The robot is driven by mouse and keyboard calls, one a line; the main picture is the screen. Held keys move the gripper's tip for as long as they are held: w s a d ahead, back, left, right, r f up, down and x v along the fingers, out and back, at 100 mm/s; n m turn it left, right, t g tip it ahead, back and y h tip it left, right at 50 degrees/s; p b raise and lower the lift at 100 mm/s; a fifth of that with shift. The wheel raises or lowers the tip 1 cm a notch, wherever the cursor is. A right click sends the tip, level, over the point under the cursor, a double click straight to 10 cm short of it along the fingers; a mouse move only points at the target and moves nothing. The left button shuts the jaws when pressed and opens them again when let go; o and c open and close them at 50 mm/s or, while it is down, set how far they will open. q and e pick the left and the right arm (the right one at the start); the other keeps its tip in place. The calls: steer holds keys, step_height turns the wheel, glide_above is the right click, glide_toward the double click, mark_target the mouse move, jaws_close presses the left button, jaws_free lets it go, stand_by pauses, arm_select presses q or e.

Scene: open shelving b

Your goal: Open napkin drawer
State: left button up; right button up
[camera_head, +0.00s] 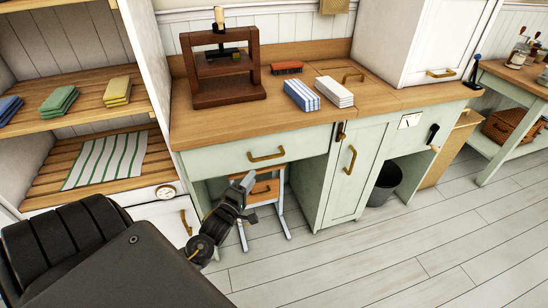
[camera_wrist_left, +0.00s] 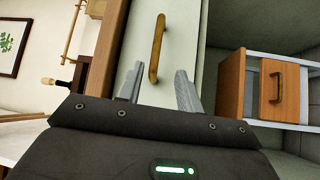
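A pale green drawer (camera_head: 225,158) with a brass bar handle (camera_head: 266,156) sits under the wooden counter and looks shut. No label shows on it, so I cannot tell by sign that it is the napkin drawer. My left gripper (camera_head: 247,180) is just below and in front of this handle. In the left wrist view the open fingers (camera_wrist_left: 159,70) point at the drawer front, and the brass handle (camera_wrist_left: 157,48) lies ahead, in line with the gap between them. I cannot see any contact. My right gripper is out of view.
A small wooden drawer unit (camera_head: 265,190) on pale legs stands under the counter; it also shows in the wrist view (camera_wrist_left: 279,90). Striped (camera_head: 302,95) and white (camera_head: 335,91) napkin stacks and a wooden press (camera_head: 222,90) stand on the counter. Floor (camera_head: 400,250) at right is clear.

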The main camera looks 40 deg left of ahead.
mark_target(267, 158)
arm_select(q)
steer(key=x, duration=0.7)
steer(key=p+x, duration=0.1)
steer(key=x, duration=0.3)
steer(key=shift+w+d+r, duration=0.1)
steer(key=shift+d+r, duration=0.2)
steer(key=shift+c, duration=0.2)
jaws_close()
